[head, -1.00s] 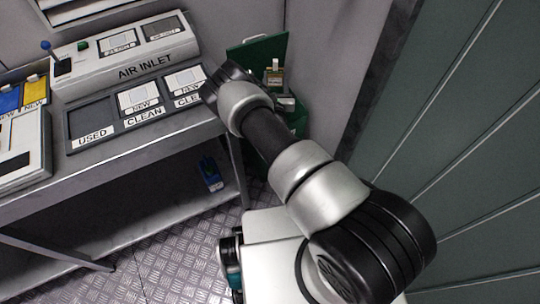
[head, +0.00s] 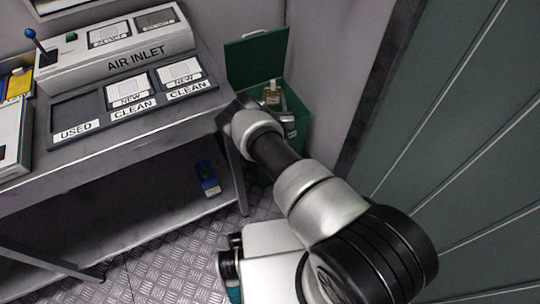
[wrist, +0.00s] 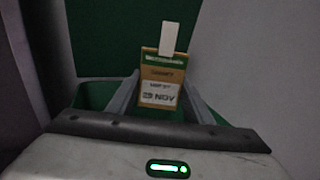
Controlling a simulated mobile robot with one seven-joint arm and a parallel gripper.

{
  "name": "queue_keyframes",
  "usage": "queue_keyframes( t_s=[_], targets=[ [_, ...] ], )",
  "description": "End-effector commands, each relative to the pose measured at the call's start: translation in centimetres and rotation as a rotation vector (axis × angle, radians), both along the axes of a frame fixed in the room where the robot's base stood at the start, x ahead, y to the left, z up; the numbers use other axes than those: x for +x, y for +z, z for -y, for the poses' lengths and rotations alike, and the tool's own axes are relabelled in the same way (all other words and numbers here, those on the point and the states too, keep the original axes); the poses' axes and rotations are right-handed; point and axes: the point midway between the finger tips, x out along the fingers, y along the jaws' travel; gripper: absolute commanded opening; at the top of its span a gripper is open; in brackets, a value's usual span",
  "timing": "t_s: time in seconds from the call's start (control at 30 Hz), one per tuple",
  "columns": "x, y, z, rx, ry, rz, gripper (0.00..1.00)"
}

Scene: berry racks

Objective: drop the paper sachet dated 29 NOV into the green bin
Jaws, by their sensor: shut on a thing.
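The paper sachet (wrist: 161,72) is brown with a white label and a pale tab on top. Its label shows NOV; the day digits are blurred. My gripper (wrist: 160,100) is shut on the sachet, with one finger on each side of it. In the head view the sachet (head: 272,94) stands upright at the opening of the green bin (head: 300,128), in front of its raised lid (head: 257,58). Part of the bin is hidden by my arm. In the wrist view the green bin (wrist: 88,94) shows behind and beside the fingers. How deep the sachet is cannot be told.
A metal bench (head: 110,152) at the left carries the air inlet unit (head: 120,52) and a tray (head: 75,112) marked USED and CLEAN. A blue item (head: 208,178) lies on the lower shelf. Walls stand close behind and right of the bin.

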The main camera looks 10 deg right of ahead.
Motion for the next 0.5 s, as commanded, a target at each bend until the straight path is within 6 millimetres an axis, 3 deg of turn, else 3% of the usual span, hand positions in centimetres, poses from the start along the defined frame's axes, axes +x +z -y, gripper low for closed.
queue_keyframes(
  t_s=[0.27,0.3,0.4,0.5],
  targets=[
    [0.0,-0.25,-0.03,0.0,0.0,0.0,0.34],
    [0.0,-0.25,-0.03,0.0,0.0,0.0,0.49],
    [0.0,-0.25,-0.04,0.0,0.001,0.0,0.66],
    [0.0,-0.25,-0.04,0.0,0.001,0.0,0.68]
  ],
)
